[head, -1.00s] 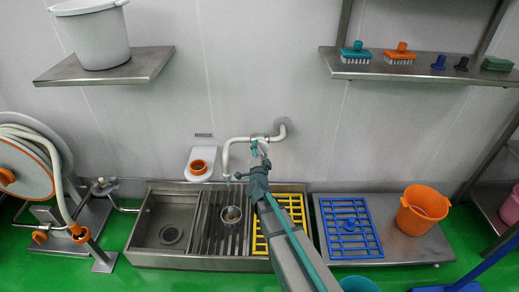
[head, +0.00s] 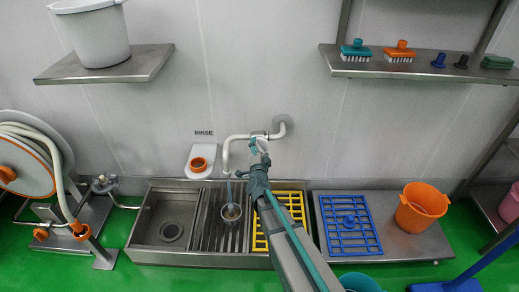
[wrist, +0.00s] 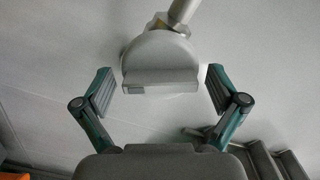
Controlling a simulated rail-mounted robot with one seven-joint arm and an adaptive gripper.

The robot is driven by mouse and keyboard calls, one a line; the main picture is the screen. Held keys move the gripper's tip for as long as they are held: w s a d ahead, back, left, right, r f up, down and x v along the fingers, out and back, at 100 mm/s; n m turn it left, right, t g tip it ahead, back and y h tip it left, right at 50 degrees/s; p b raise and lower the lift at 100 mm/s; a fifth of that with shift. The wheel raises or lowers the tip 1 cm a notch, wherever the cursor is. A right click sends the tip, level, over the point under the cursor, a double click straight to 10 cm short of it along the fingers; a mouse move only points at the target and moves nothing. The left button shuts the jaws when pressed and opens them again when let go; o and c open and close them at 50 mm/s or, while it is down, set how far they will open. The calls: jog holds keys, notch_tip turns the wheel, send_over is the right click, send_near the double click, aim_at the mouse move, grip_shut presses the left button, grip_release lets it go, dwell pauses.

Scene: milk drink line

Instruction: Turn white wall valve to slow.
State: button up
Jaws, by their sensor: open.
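A white pipe (head: 238,138) comes out of the wall and bends down into a spout above the sink. The valve on it is mostly hidden behind my gripper (head: 258,147) in the head view. In the wrist view a pale rounded valve handle (wrist: 160,58) with a flat front edge sits between the fingers of my gripper (wrist: 160,88). The fingers are open, one on each side, with a visible gap to the handle. A bluish stream (head: 228,188) runs from the spout into a small round vessel (head: 231,213).
The steel sink (head: 147,225) holds a yellow grate (head: 259,240). A white wall fixture with an orange ring (head: 198,162) is left of the spout, under a RINSE label (head: 203,132). A blue rack (head: 350,240) and orange bucket (head: 420,207) stand right.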

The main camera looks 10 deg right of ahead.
jog(key=v, duration=1.2)
jog(key=shift+a+f, duration=0.1)
